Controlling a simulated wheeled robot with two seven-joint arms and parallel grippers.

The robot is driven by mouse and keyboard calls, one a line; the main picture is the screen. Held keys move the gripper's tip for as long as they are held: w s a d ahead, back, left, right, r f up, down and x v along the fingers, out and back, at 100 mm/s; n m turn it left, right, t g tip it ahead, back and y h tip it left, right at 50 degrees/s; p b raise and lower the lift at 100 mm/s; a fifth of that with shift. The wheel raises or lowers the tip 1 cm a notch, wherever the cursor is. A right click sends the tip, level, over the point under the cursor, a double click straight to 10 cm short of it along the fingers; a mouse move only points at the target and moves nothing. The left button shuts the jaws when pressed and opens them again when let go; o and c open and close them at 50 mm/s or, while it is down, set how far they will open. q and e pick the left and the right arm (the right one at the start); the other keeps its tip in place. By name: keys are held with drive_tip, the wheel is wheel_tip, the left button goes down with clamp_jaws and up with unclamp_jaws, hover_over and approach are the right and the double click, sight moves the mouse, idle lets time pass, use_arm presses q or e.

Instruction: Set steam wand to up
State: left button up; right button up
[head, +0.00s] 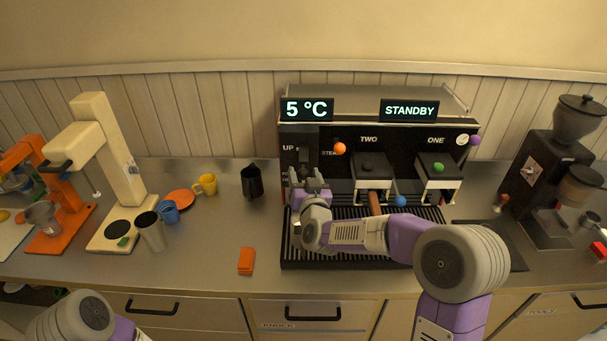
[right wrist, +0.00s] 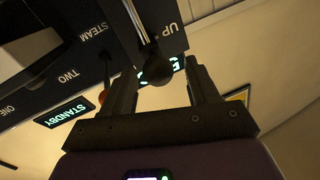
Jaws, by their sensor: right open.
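The espresso machine (head: 370,140) stands at the back of the counter, its displays reading "5 °C" and "STANDBY". My right gripper (head: 309,180) is at the machine's left end, below the "UP" label. In the right wrist view, the right gripper (right wrist: 162,80) is open. The steam wand (right wrist: 138,25), a silver rod ending in a dark round knob (right wrist: 155,70), reaches between its two fingers. I cannot tell whether a finger touches it. In the head view the wand is mostly hidden by my gripper and dark panel. My left gripper is out of view.
A portafilter handle (head: 375,203) and a blue knob (head: 400,201) are close to my right forearm. A black pitcher (head: 252,181) stands left of the machine. An orange block (head: 246,261) lies on the front counter. A grinder (head: 560,170) stands at the right.

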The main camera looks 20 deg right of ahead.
drive_tip(key=s+b, duration=0.1)
drive_tip(key=s, duration=0.5)
drive_tip(key=shift+s+a, duration=0.15)
drive_tip(key=shift+a, duration=0.1)
drive_tip(key=s+a+f+g+y+b, duration=0.1)
drive_tip(key=s+f+g+b, duration=0.15)
drive_tip(key=f, duration=0.85)
drive_tip(key=s+a+f+n+g+y+b, duration=0.1)
drive_tip(key=s+a+f+g, duration=0.15)
drive_tip(key=f, duration=0.85)
drive_tip(key=s+a+f+g+y+b, duration=0.1)
drive_tip(key=s+f+g+y+b, duration=0.15)
drive_tip(key=f, duration=0.85)
drive_tip(key=s+a+f+g+b, duration=0.1)
drive_tip(key=s+f+g, duration=0.4)
drive_tip(key=s+f, duration=0.5)
drive_tip(key=s+a+f+g+y+b, duration=0.1)
drive_tip(key=s+f+g, duration=0.4)
drive_tip(key=s+f, duration=0.6)
drive_tip(key=shift+s+a+b, duration=0.65)
drive_tip(key=shift+a+b, duration=0.05)
drive_tip(key=shift+b, duration=0.55)
